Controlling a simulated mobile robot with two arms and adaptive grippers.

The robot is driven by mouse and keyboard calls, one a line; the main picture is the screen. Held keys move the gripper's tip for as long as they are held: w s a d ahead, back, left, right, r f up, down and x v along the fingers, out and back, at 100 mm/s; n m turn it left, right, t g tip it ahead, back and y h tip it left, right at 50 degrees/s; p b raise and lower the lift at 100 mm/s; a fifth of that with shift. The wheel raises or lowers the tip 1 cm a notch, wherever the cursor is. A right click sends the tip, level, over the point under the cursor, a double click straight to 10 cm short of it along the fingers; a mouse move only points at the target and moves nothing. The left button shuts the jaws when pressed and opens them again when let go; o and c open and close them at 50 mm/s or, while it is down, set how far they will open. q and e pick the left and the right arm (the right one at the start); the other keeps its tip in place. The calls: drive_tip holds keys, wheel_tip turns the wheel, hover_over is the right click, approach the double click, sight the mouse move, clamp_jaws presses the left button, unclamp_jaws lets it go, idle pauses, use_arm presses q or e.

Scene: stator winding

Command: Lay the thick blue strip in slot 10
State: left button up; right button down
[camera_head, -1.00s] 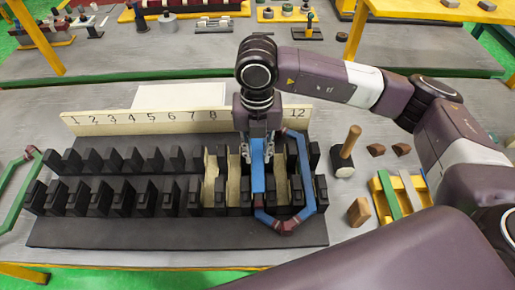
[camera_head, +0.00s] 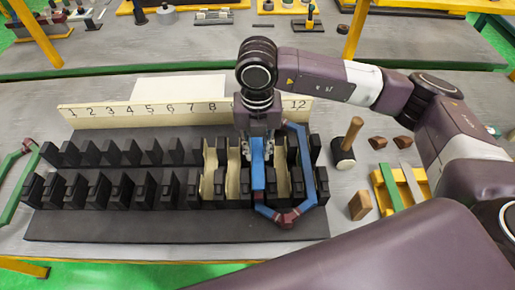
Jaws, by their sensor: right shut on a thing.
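Tan liners (camera_head: 234,172) show in slots beside the strip. My left gripper is not in view.
A wooden-handled mallet (camera_head: 351,140), brown blocks (camera_head: 360,205) and a yellow rack (camera_head: 413,175) with a green and a grey strip lie to the right. A numbered board (camera_head: 140,112) stands behind the slots. A green coil (camera_head: 20,180) is at far left.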

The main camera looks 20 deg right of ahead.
sight(258, 155)
drive_tip(key=shift+f+b, duration=0.4)
drive_tip(key=shift+f+b, duration=0.75)
drive_tip(key=shift+f, duration=0.05)
drive_tip(key=shift+f+b, duration=0.55)
drive_tip(key=shift+b, duration=0.15)
idle(0.6)
drive_tip(key=c, duration=1.6)
unclamp_jaws()
drive_tip(key=shift+r, duration=0.2)
drive_tip(key=shift+r+p, duration=0.35)
drive_tip(key=shift+r, duration=0.25)
